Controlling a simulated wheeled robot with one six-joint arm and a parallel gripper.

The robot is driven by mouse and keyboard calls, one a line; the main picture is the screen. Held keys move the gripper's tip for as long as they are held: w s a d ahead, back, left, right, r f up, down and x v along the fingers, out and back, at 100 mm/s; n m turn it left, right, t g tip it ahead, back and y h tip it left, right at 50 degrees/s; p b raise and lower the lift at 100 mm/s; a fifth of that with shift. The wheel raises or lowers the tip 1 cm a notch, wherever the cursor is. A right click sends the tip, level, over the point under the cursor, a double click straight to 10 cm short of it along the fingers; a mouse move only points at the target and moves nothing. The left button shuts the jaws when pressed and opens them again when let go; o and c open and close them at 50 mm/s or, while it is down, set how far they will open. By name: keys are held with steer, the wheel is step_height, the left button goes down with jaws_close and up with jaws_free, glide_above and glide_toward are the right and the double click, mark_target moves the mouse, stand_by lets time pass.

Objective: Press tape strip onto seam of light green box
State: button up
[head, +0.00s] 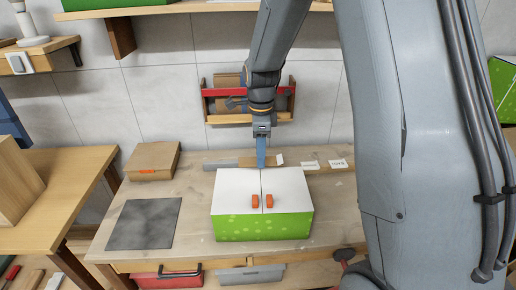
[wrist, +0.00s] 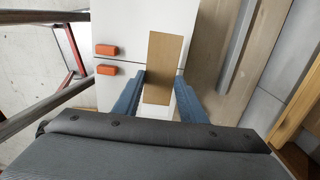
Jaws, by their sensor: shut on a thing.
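The light green box (head: 262,226) stands on the workbench with its two white top flaps shut. The seam (head: 261,185) runs front to back between the flaps, with an orange tab on each side. My gripper (head: 261,163) points down at the box's back edge. In the wrist view, its two blue fingers (wrist: 158,92) are shut on the brown tape strip (wrist: 166,60), one at each long edge.
A dark grey mat (head: 143,224) and a cardboard box (head: 153,161) lie on the bench (head: 190,205) to the left. A grey bar (wrist: 240,45) lies behind the green box. White labels (head: 338,163) lie at the back right. A red-railed wall rack (head: 248,118) is close behind my arm.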

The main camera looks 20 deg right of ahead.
stand_by(0.5)
steer(key=shift+f+b, duration=0.95)
steer(key=shift+f, duration=1.65)
steer(key=shift+s+f+b, duration=0.1)
steer(key=shift+f+b, duration=0.3)
steer(key=shift+f, duration=0.55)
stand_by(0.5)
steer(key=o, duration=1.1)
steer(key=shift+r, duration=0.1)
steer(key=shift+r+b, duration=1.15)
steer(key=shift+r, duration=2.7)
